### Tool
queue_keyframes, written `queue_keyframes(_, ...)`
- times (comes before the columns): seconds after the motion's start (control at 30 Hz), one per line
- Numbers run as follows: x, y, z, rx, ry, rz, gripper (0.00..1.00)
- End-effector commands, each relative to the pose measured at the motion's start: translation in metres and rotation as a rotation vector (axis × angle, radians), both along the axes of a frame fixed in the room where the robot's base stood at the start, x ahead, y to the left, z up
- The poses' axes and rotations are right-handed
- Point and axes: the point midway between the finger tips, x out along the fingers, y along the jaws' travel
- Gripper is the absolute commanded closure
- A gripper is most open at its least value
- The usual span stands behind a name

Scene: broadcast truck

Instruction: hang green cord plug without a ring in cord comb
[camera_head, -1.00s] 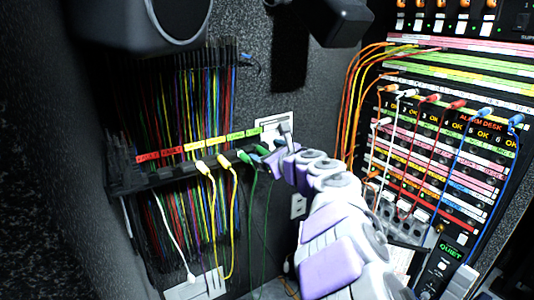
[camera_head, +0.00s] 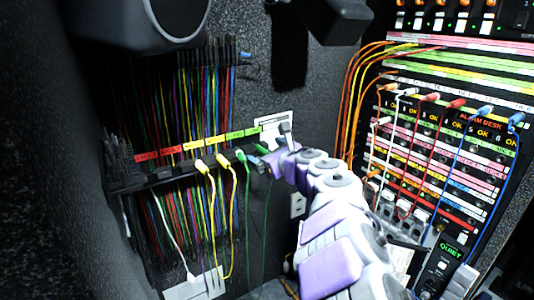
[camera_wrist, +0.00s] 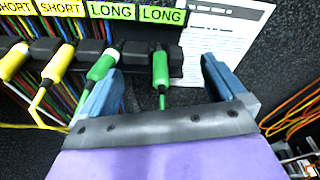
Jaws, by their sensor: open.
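The cord comb (camera_head: 165,177) is a dark slotted rail on the wall, and it also shows in the wrist view (camera_wrist: 135,52). Two green cord plugs hang in it under the LONG labels: a left one (camera_wrist: 102,65) and a right one (camera_wrist: 160,72). The left one also shows in the head view (camera_head: 241,156). In the head view my gripper (camera_head: 268,158) is at the comb's right end.
Two yellow plugs (camera_wrist: 58,63) hang left of the green ones under SHORT labels. A white sheet (camera_wrist: 215,50) is on the wall behind the right finger. A patch panel (camera_head: 440,150) with plugged cords stands at the right. Dense coloured cords hang behind the comb.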

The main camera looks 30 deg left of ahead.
Motion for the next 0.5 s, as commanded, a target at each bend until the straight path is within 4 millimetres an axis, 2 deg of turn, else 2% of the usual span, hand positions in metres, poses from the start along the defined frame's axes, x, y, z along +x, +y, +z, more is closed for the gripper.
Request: queue_keyframes(0.5,-0.006,-0.014,-0.001,0.0,0.0,0.0,0.0)
